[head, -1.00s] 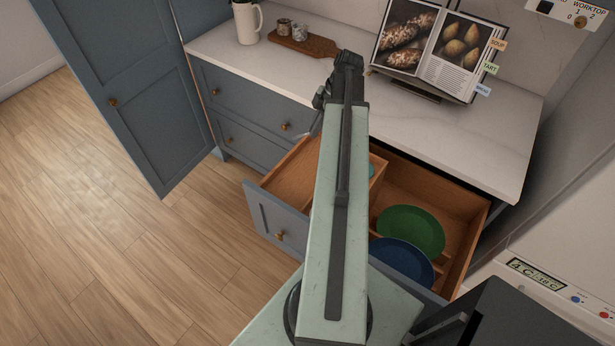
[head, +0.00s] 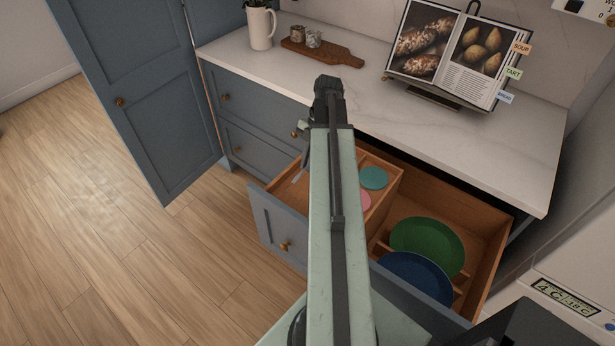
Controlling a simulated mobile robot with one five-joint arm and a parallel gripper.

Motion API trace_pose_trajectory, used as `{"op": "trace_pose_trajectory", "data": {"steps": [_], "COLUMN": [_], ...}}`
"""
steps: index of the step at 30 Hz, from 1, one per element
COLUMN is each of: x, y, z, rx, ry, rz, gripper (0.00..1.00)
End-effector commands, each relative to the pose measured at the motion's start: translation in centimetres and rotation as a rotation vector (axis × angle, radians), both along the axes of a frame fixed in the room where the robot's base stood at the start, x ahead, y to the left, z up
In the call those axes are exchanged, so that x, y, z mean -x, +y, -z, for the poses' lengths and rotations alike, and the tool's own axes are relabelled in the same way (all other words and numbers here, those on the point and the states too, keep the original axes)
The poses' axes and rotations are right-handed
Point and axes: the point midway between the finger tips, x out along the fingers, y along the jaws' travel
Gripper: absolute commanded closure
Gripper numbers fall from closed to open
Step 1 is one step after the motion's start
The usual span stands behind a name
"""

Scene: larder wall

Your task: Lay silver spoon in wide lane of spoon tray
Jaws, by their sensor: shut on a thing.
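My arm reaches over the open drawer, and my gripper (head: 306,142) shows only in part at the left of the arm's end, pointing down. It is shut on the silver spoon (head: 298,175), a thin pale sliver hanging below it over the left part of the drawer. The spoon's other end and the fingertips are hard to make out. The wooden spoon tray (head: 393,196) fills the drawer's left side. A teal disc (head: 373,178) and a pink disc (head: 363,201) lie in its right part. My arm hides its middle, so I cannot tell the lane widths.
A green plate (head: 428,246) and a blue plate (head: 414,278) lie in the drawer's right part. The worktop (head: 470,150) above carries a cookbook (head: 445,55), a wooden board (head: 335,53) and a white jug (head: 260,28). A blue cabinet door (head: 135,100) stands open at left.

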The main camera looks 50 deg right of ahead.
Motion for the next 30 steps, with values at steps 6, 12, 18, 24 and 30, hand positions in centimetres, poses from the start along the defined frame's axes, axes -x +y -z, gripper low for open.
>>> {"op": "trace_pose_trajectory", "data": {"steps": [6, 12, 18, 24, 30], "x": [0.0, 0.0, 0.0, 0.1, 0.1], "y": [0.0, -0.1, -0.1, -0.1, -0.1], "z": [3.4, 3.5, 3.9, 3.8, 3.8], "rx": [0.000, 0.000, 0.000, 0.000, 0.000], "ry": [-0.001, 0.000, 0.000, 0.000, 0.000], "rz": [0.001, 0.002, 0.002, 0.002, 0.003], "gripper": [1.00, 1.00, 1.00, 0.69, 0.69]}}
